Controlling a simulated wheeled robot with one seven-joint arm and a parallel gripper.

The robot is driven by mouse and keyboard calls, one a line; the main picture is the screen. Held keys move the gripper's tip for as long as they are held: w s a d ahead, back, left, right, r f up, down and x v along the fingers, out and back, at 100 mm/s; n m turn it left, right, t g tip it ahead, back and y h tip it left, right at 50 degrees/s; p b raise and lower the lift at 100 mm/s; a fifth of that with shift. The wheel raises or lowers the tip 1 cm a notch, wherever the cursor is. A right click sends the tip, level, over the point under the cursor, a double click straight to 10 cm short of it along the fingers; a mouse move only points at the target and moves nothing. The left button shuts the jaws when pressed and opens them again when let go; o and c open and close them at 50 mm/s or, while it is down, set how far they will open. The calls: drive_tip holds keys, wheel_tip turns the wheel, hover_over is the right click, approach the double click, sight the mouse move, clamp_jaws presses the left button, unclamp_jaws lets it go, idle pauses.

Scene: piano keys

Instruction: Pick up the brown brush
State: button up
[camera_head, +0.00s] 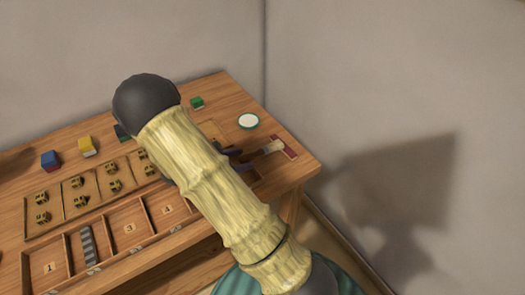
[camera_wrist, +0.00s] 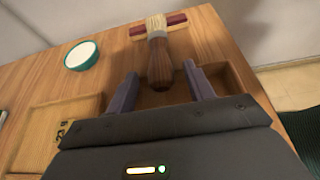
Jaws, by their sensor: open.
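The brown brush (camera_wrist: 160,69) has a dark brown handle, a grey band and pale bristles. In the wrist view its handle points toward my gripper (camera_wrist: 162,82), and its bristle end lies over a dark red block at the table's far edge. My gripper is open, with one finger on each side of the handle's end; I cannot tell whether either touches it. In the head view the brush's pale end (camera_head: 273,146) shows at the table's right, while my arm hides much of the area around my gripper.
A white-topped teal round dish (camera_wrist: 81,55) stands left of the brush. The wooden table (camera_head: 300,165) has numbered compartments along its front and trays of small brass pieces. Blue, yellow and green blocks stand at the back. A wall rises behind.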

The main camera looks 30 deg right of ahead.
drive_tip(key=shift+s, duration=0.15)
drive_tip(key=c, duration=1.1)
drive_tip(key=shift+r, duration=0.1)
drive_tip(key=shift+c, duration=0.2)
wheel_tip(320, 180, up, 10)
drive_tip(key=shift+f+p, duration=0.1)
drive_tip(key=shift+p, duration=0.3)
